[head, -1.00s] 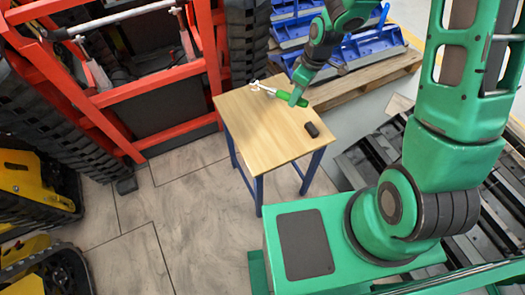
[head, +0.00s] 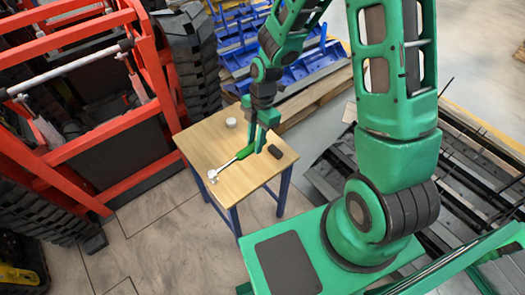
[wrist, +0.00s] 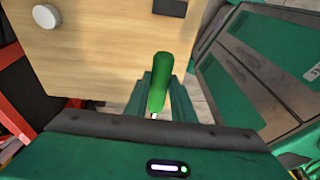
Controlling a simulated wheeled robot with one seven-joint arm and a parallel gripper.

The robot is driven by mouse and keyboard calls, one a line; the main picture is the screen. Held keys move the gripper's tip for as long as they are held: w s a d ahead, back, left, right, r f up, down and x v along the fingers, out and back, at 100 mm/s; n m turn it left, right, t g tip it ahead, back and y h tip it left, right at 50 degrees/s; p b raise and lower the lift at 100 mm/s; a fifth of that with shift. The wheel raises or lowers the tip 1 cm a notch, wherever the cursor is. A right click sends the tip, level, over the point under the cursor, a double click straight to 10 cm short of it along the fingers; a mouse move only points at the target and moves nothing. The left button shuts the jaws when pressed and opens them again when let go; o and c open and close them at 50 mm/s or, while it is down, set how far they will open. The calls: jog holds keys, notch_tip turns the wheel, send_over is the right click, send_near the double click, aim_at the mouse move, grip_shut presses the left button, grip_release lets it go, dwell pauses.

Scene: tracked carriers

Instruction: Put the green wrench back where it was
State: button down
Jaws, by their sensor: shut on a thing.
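The green wrench has a green handle (head: 244,151) and a silver shaft and head (head: 213,176). My gripper (head: 261,142) is shut on the handle, over the small wooden table (head: 222,143). The silver head points to the table's front left corner. In the wrist view the green handle (wrist: 158,85) sits between my fingers and the silver part is mostly hidden. I cannot tell whether the wrench touches the tabletop or is just above it.
A white round object (head: 231,122) stands near the table's back edge. A dark block (head: 275,151) lies at the right, close to my gripper. A red frame (head: 120,120) stands left of the table, and blue parts on a pallet (head: 310,95) lie behind. The tabletop's front is clear.

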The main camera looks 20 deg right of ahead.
jog(key=shift+w+d+f, duration=0.2)
jog(key=shift+d+f, duration=0.65)
jog(key=shift+f, duration=0.35)
jog(key=shift+w+d+f, duration=0.2)
jog(key=shift+d+f, duration=0.65)
jog(key=shift+f, duration=0.35)
jog(key=shift+w+d+f, duration=0.2)
jog(key=shift+d+f, duration=0.65)
jog(key=shift+f, duration=0.35)
jog(key=c, duration=1.5)
grip_release()
